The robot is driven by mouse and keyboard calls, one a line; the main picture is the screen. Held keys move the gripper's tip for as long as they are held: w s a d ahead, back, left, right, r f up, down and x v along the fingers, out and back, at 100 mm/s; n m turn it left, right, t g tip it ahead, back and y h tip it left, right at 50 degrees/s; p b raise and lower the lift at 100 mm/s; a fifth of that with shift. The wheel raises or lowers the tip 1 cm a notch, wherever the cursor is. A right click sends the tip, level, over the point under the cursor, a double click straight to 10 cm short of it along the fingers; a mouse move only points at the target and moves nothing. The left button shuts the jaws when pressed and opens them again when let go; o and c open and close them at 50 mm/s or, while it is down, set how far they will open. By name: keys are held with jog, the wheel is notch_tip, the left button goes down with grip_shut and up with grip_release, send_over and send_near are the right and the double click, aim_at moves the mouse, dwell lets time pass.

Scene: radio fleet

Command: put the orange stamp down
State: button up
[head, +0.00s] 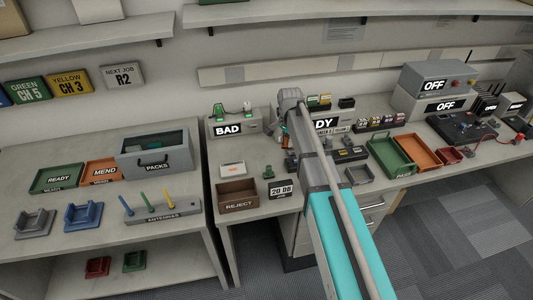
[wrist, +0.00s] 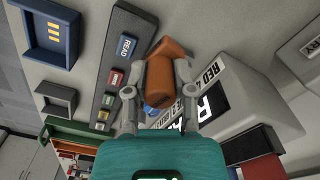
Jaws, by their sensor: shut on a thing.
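The orange stamp (wrist: 164,78) is between the fingers of my gripper (wrist: 158,82) in the wrist view. My gripper is shut on it, with one finger on each side, and the stamp sticks out beyond the fingertips. It looks held above the bench, though its clearance cannot be told. In the head view my arm hides most of my gripper and the stamp. A dark rack (wrist: 122,62) with a blue READ block (wrist: 125,46) and several small coloured blocks lies left of the stamp in the wrist view.
A READY display box (wrist: 245,95) stands close on the right in the wrist view. A blue tray (wrist: 70,18) and a small grey tray (wrist: 43,92) lie left. In the head view, the reject tray (head: 238,204) and BAD box (head: 248,123) are left of my arm.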

dwell(0.3)
jog(key=shift+s+r, duration=0.2)
jog(key=shift+s, duration=0.1)
jog(key=s+a+r+n+p, duration=0.3)
jog(key=s+a+r+p, duration=0.1)
jog(key=s, duration=0.6)
jog(key=shift+s+a+r+p, duration=0.2)
jog(key=shift+a+p, duration=0.2)
jog(key=shift+a, duration=0.15)
jog(key=shift+w, duration=0.1)
jog(key=w+a+f+b, duration=0.1)
jog(key=w+f+b, duration=0.2)
jog(key=w, duration=0.1)
jog(key=w+a+f+b, duration=0.1)
jog(key=w+f+b, duration=0.2)
jog(key=w, duration=0.1)
jog(key=w+a+f+b, duration=0.1)
jog(key=w+f+b, duration=0.2)
jog(key=w, duration=0.1)
jog(key=shift+w+a, duration=0.25)
jog(key=shift+a, duration=0.15)
